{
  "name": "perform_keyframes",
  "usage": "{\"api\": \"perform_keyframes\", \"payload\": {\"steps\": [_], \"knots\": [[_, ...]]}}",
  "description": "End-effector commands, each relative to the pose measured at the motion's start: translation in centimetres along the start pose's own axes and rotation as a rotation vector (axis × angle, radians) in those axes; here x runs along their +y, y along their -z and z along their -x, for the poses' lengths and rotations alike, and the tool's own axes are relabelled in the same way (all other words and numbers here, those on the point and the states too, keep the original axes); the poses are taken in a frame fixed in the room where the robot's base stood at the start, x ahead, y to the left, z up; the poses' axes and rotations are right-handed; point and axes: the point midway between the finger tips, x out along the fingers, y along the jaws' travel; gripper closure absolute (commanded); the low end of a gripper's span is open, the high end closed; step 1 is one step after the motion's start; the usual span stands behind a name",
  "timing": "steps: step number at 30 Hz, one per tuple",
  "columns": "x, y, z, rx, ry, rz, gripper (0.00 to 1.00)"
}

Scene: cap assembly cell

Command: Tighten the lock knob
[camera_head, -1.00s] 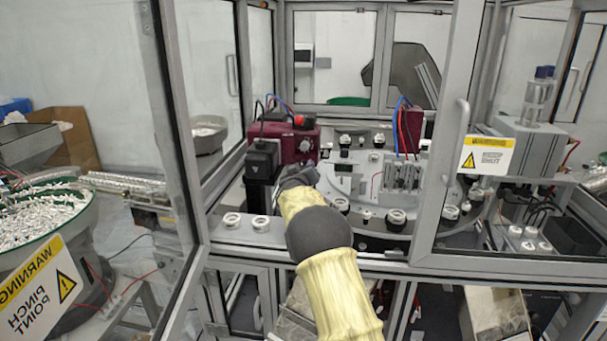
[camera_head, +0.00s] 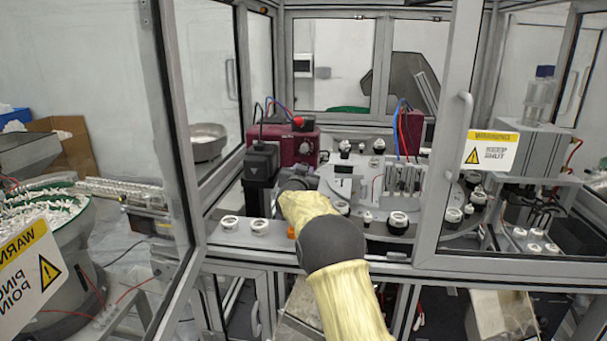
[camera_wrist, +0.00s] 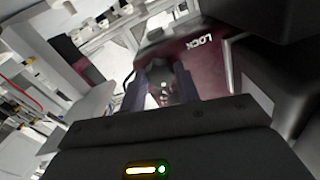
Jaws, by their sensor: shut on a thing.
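The dark red housing (camera_head: 297,146) stands inside the cell behind my arm, and its front carries the word LOCK in the wrist view (camera_wrist: 202,50). My gripper (camera_wrist: 166,88) is at this face, just below the LOCK lettering in the wrist view. Its two dark fingers are shut on the lock knob (camera_wrist: 165,94), a small dark part with light glints between them. Most of the knob is hidden by the fingers and shadow. In the head view my wrist and arm cover the knob, and the fingertips cannot be made out.
A black box-shaped unit (camera_head: 261,166) stands close left of my wrist. White ring parts (camera_head: 260,226) sit on the front ledge. The framed door with a warning sign (camera_head: 490,151) is at the right, and a glass panel frame (camera_head: 170,130) is at the left. The arm passes through the opening between.

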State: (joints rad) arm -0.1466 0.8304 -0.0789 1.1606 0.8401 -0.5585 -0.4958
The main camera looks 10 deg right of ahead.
Motion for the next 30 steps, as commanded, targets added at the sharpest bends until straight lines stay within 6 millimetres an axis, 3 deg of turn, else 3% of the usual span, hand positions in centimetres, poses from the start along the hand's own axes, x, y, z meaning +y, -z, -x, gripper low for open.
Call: {"api": "perform_keyframes", "payload": {"steps": [13, 14, 17, 30], "knots": [[0.16, -0.46, -0.03, -0.009, -0.002, -0.013, 0.91], [0.15, -0.47, -0.03, -0.009, -0.002, -0.013, 0.64], [0.14, -0.38, -0.04, -0.007, -0.002, -0.013, 0.47], [0.12, -0.24, 0.57, -0.003, -0.002, -0.012, 0.47]]}}
